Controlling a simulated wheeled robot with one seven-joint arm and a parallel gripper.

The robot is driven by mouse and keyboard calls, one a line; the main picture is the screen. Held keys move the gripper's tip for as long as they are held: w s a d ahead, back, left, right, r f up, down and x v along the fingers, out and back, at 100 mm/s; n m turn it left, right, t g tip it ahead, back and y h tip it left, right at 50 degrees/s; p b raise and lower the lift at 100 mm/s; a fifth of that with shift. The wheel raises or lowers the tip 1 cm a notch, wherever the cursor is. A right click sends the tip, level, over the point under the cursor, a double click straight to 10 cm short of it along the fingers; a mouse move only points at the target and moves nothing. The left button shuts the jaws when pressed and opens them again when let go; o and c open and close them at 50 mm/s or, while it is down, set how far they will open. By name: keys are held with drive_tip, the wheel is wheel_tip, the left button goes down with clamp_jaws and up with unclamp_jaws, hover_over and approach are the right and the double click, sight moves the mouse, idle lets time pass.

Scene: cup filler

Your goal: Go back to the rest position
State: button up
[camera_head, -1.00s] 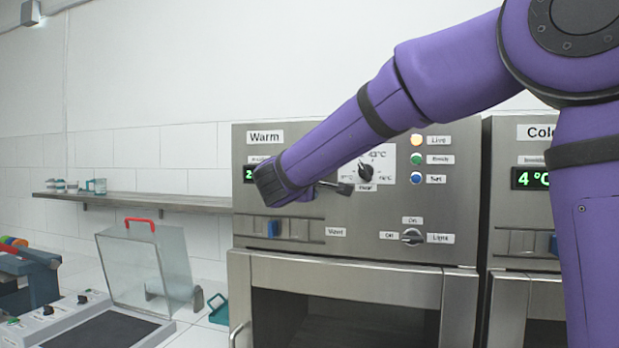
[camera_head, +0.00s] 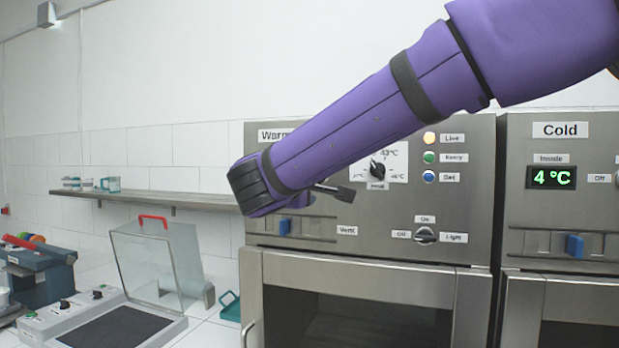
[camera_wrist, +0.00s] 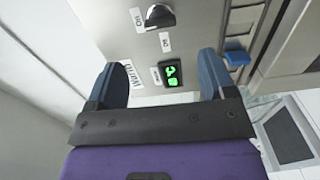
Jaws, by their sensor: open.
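My gripper (camera_head: 335,190) is in front of the upper panel of the steel Warm cabinet (camera_head: 470,175) in the head view, at the end of my purple arm. Part of it is hidden behind my wrist. In the wrist view my gripper (camera_wrist: 165,85) shows two blue-grey fingers spread wide with nothing between them. Beyond the fingers are the cabinet's green display (camera_wrist: 172,76) and a dark knob (camera_wrist: 160,16). In the head view my wrist covers the Warm cabinet's display.
The Cold cabinet (camera_head: 560,190) stands at the right. A wall shelf (camera_head: 150,199) holds several cups at the left. Below it are a device with a clear lid (camera_head: 140,262), a teal tray (camera_head: 230,306) and a grey control box (camera_head: 65,312).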

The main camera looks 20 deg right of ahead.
drive_tip(key=s+d+f+m+g+y, duration=0.2)
drive_tip(key=s+d+f+m+g, duration=0.45)
drive_tip(key=s+d, duration=0.75)
drive_tip(key=s+f+m+g+y, duration=0.1)
drive_tip(key=s+f+m+y, duration=0.1)
drive_tip(key=s+f+y, duration=0.2)
drive_tip(key=s+a+f+m+g+y, duration=0.1)
drive_tip(key=s+f+y, duration=0.3)
drive_tip(key=s, duration=0.6)
wheel_tip(320, 180, down, 2)
drive_tip(key=shift+s+a+f+m+g+y, duration=0.15)
drive_tip(key=shift+s+a+m+g+y, duration=0.2)
drive_tip(key=shift+m, duration=0.2)
drive_tip(key=shift+d, duration=0.15)
